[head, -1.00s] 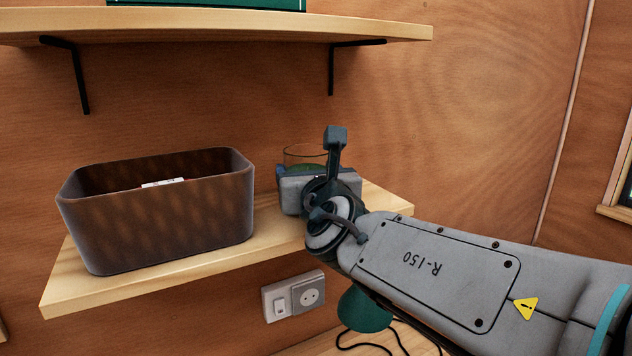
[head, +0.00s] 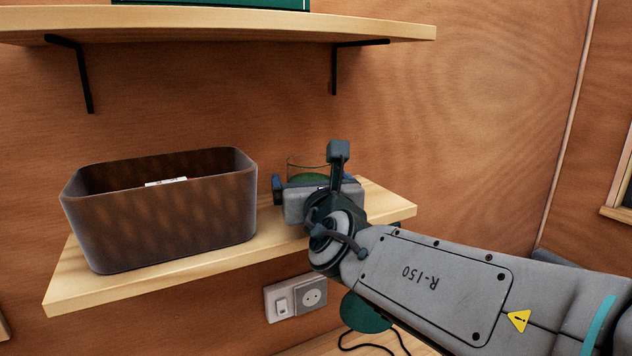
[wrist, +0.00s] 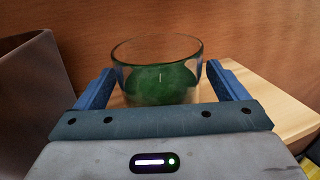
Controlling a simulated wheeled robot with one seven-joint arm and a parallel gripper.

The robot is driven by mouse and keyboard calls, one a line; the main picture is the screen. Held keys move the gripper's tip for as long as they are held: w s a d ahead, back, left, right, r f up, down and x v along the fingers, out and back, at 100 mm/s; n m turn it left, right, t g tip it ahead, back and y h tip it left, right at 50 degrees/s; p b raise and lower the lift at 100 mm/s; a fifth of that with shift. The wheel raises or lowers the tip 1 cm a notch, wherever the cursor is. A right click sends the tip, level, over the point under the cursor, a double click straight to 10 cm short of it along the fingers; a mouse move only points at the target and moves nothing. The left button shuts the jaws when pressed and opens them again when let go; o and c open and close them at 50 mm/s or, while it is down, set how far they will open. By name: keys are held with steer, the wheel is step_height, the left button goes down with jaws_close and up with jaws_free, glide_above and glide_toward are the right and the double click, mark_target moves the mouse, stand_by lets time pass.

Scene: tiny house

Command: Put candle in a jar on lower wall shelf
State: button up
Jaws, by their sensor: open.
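The candle in a jar is a clear glass jar with green wax and a wick. In the wrist view the candle jar (wrist: 158,82) stands upright at the lower shelf, just beyond and between my spread fingers. In the head view the candle jar (head: 308,170) is mostly hidden behind my gripper (head: 300,184). My gripper also shows in the wrist view (wrist: 160,90), open, with a blue finger on each side. Whether a finger touches the glass cannot be told. The lower wall shelf (head: 165,265) is light wood.
A brown basket (head: 160,225) with a white item inside stands on the lower shelf, left of my gripper. The upper shelf (head: 220,28) with black brackets is above. A switch and socket (head: 297,297) and a green lamp (head: 365,312) are below. The shelf's right end is bare.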

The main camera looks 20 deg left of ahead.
steer(key=b+v, duration=0.2)
steer(key=v, duration=1)
steer(key=shift+b, duration=0.35)
steer(key=shift+d+r, duration=0.1)
steer(key=shift+d, duration=0.05)
steer(key=w+d+f+m+h, duration=0.2)
steer(key=d+f+m+h, duration=0.2)
steer(key=d+m, duration=0.4)
steer(key=w+d+f+m+g+h, duration=0.1)
steer(key=w+d+f+m+h, duration=0.1)
steer(key=d+f+m+h, duration=0.4)
steer(key=w+d+f+m+h, duration=0.1)
steer(key=w+d+m+h, duration=0.15)
steer(key=d+m, duration=0.65)
steer(key=s+d+f+m+g+h, duration=0.1)
steer(key=s+d+f+m+g, duration=0.4)
steer(key=d+f+m, duration=0.4)
steer(key=s+f+m+g+y, duration=0.3)
steer(key=s+f+m, duration=0.4)
steer(key=m, duration=0.4)
steer(key=shift+s+a+f+g, duration=0.3)
steer(key=shift+a+g, duration=0.1)
steer(key=shift+g, duration=0.5)
steer(key=shift+f, duration=0.1)
